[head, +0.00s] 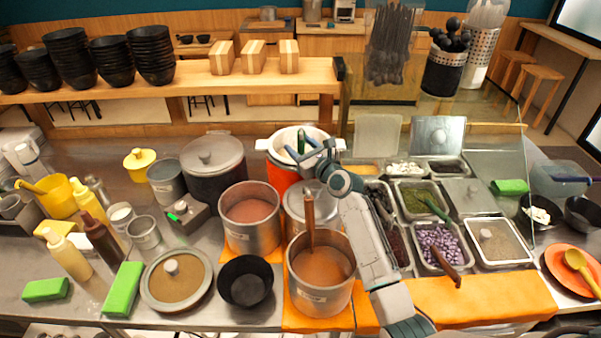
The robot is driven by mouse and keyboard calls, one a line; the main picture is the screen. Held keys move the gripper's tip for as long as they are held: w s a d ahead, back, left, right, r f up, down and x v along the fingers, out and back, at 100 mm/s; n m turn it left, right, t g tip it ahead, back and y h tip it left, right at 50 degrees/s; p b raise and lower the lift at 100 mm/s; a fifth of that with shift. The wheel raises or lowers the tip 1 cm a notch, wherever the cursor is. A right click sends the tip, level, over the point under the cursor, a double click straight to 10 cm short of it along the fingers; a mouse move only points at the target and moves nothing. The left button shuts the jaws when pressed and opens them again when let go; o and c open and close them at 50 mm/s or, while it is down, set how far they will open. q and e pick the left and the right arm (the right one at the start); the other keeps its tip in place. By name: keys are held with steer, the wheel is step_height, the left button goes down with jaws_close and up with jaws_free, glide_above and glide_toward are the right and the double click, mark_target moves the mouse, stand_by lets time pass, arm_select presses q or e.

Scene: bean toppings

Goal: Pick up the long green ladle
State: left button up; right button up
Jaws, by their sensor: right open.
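A long green ladle (301,140) stands in a white-rimmed red pot (270,145) at the back middle, with only its upper green handle showing above the rim. My right arm reaches up from the bottom right. My right gripper (307,153) is open at the pot's front rim, with its fingers close to the green handle. I cannot tell whether they touch it. My left gripper is not in view.
Metal pots (250,208) stand in front of the red pot, one holding a brown-handled ladle (310,215). Topping trays lie to the right, one with a shorter green-handled spoon (434,208). Bottles and a yellow pot (57,205) crowd the left.

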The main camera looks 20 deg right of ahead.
steer(key=shift+s, duration=0.1)
steer(key=c, duration=0.3)
jaws_close()
steer(key=shift+r, duration=0.2)
